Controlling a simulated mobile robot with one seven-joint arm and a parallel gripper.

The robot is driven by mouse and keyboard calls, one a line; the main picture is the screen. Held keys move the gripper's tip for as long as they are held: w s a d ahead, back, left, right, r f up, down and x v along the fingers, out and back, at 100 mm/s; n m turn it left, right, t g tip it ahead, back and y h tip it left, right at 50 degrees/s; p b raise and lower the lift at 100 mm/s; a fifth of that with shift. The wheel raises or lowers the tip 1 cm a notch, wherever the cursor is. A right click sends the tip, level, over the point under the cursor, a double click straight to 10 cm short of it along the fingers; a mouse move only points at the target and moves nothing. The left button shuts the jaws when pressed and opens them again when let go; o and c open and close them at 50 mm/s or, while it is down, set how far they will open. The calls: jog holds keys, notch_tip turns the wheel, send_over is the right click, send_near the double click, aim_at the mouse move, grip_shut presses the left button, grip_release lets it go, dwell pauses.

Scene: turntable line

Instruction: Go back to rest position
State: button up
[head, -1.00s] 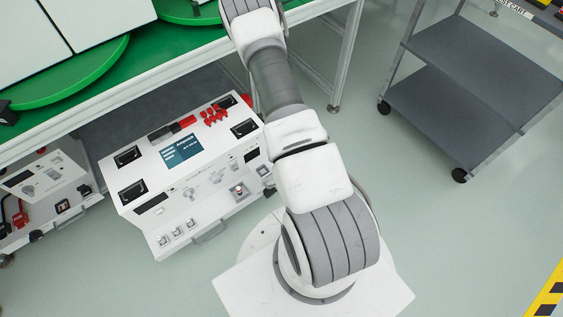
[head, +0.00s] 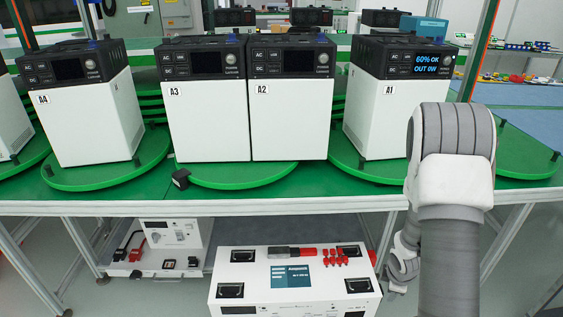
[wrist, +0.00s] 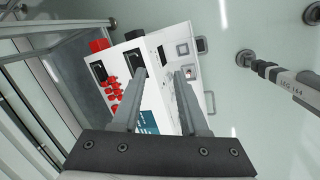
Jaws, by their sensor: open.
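My gripper (wrist: 160,97) shows in the wrist view with its two grey fingers apart and nothing between them. It points down toward the white instrument box (wrist: 178,45) with red connectors, and appears apart from it. In the head view my arm hangs down at the right, in front of the table, and I cannot make out the gripper's fingers there. The same white instrument box (head: 255,291) sits below the table at the bottom middle of the head view.
White power units marked A4 (head: 92,120), A3 (head: 208,120) and A2 (head: 290,120) stand on green turntables. Another unit (head: 375,112) at right has a lit screen reading 60% OK. The table's front rail (head: 200,207) runs close to my arm. Another white device (head: 160,233) is underneath.

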jog(key=s+a+r+m+t, duration=0.1)
jog(key=s+a+r+m, duration=0.2)
jog(key=r, duration=0.9)
jog(key=a+r+m, duration=0.3)
jog(key=r+m, duration=0.2)
jog(key=r, duration=0.7)
jog(key=s+a+r+m+t+y+p, duration=0.1)
jog(key=s+a+r+m, duration=0.2)
jog(key=s+a+r, duration=0.35)
jog(key=s+a+r+m+y, duration=0.1)
jog(key=s+a+r+m, duration=0.25)
jog(key=s+r, duration=0.5)
notch_tip(320, 180, up, 14)
jog(key=s+p, duration=0.1)
jog(key=p, duration=1.5)
jog(key=shift+s+a+n, duration=0.2)
jog(key=shift+a+n, duration=0.05)
jog(key=shift+n, duration=0.1)
jog(key=shift+f, duration=0.1)
